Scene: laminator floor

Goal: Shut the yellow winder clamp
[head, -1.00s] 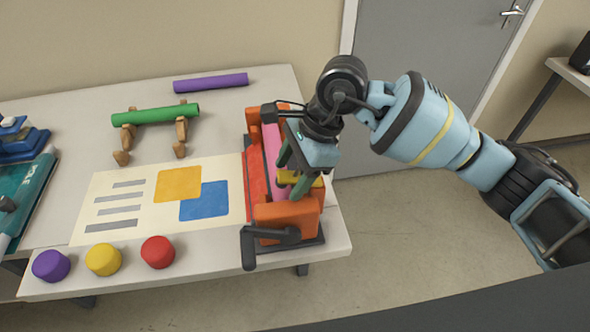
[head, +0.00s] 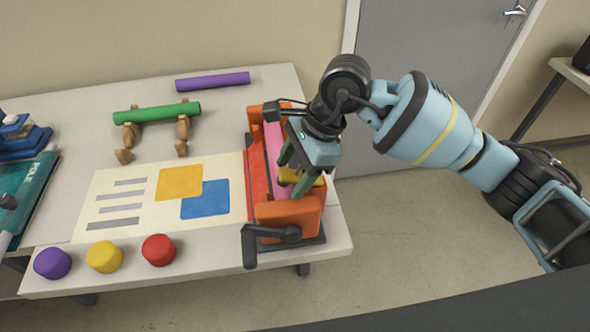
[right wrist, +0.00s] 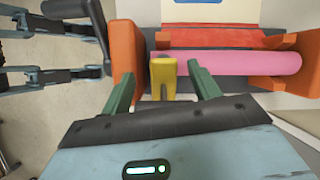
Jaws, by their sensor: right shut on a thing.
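The winder (head: 280,214) stands at the right end of the table, with orange end blocks, a dark crank and a pink roll (head: 273,146). The yellow winder clamp (head: 287,175) is at the roll's near part, partly hidden by my right gripper (head: 296,182). In the right wrist view the clamp (right wrist: 164,76) is a forked yellow piece beside the near orange block, between the green fingers of my right gripper (right wrist: 162,92). The right gripper is shut on the clamp, though its contact faces are hard to see. My left gripper is not in view.
A printed sheet (head: 130,204) lies left of the winder. Purple (head: 52,263), yellow (head: 104,257) and red (head: 159,250) knobs stand along the front edge. A green roll (head: 157,112) rests on wooden stands; a purple roll (head: 212,81) lies behind. Floor right of the table is clear.

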